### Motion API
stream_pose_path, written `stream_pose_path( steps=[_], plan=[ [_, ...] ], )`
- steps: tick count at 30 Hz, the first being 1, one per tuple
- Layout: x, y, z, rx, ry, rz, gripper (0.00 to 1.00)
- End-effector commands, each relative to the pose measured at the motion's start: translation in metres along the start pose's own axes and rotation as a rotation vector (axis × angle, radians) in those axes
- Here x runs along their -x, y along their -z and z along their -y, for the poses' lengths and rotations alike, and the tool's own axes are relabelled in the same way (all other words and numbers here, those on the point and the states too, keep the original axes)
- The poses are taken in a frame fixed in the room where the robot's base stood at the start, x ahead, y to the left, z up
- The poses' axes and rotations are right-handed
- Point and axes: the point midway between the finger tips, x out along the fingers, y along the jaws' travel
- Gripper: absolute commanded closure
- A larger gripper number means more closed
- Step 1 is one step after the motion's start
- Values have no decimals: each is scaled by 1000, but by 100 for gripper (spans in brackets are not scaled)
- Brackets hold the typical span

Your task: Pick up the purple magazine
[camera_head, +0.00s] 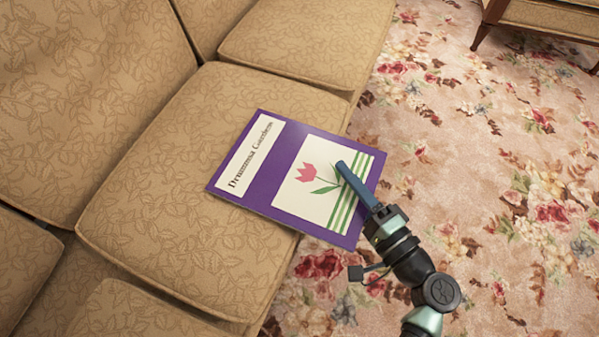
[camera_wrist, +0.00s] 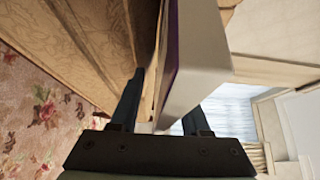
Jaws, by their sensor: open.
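The purple magazine (camera_head: 262,180) lies on the tan sofa seat cushion. Its cover has a white title strip, a pink tulip and green stripes. Its right end extends past the cushion's front edge over the floor. My gripper (camera_head: 347,173) is at that overhanging end, with one blue finger seen over the cover. The fingers are apart, one on each side of the magazine. Whether either finger touches it is unclear.
The sofa cushion (camera_head: 150,205) borders the magazine, with more cushions behind and beside it. The flowered carpet (camera_head: 480,190) is clear to the right. Another upholstered seat with wooden legs (camera_head: 545,18) stands at the top right.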

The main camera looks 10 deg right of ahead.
Motion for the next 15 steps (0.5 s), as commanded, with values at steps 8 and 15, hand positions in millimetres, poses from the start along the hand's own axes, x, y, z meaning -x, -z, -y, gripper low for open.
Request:
stream_pose_path(
  steps=[8,15],
  plan=[
    [-3,0,1,0,-1,-1,56],
    [-3,0,0,0,-1,-1,99]
  ],
)
